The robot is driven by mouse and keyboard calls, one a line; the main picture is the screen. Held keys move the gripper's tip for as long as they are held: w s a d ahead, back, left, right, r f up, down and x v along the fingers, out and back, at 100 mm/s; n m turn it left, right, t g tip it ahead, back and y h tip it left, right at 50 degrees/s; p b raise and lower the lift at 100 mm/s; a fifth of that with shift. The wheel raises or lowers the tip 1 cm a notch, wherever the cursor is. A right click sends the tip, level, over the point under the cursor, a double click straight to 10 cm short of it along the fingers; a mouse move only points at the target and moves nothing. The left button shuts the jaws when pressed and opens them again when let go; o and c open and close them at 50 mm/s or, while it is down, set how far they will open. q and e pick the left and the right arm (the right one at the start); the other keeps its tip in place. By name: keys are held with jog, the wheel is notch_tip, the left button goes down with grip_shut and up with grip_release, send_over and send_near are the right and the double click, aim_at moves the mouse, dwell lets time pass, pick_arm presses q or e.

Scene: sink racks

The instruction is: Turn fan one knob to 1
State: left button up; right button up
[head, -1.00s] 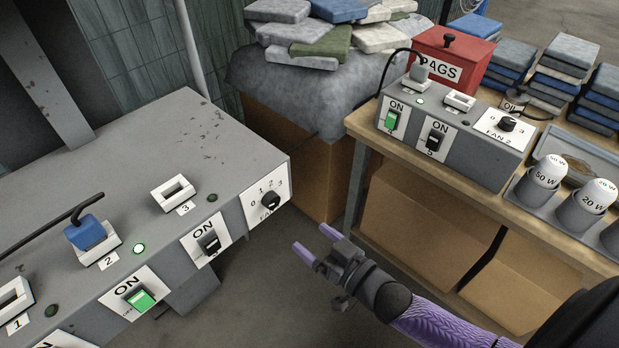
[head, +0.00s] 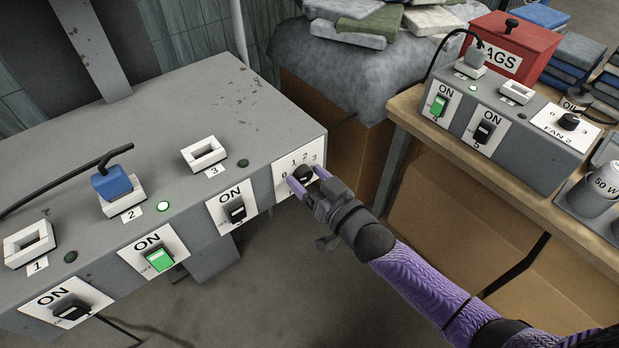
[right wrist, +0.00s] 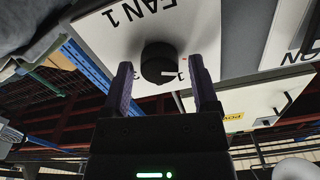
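The black fan one knob (head: 303,174) sits on a white plate marked 0, 1, 2, 3 at the right end of the near grey box. It also shows in the right wrist view (right wrist: 159,63), upside down below the FAN 1 lettering. Its pale mark points right there, toward the side with the 1; the exact setting is hard to tell. My right gripper (head: 306,181) is open, with its purple fingers on either side of the knob. In the right wrist view my gripper (right wrist: 160,75) shows a gap beside the knob. My left gripper is out of view.
The near grey box (head: 150,100) carries switches, sockets and a blue plug (head: 113,183). A second grey box (head: 535,150) with a fan 2 knob (head: 569,121) stands on the wooden table (head: 407,107) at right. A red box (head: 512,45) is behind it.

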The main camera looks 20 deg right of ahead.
jog(key=c, duration=0.7)
grip_shut()
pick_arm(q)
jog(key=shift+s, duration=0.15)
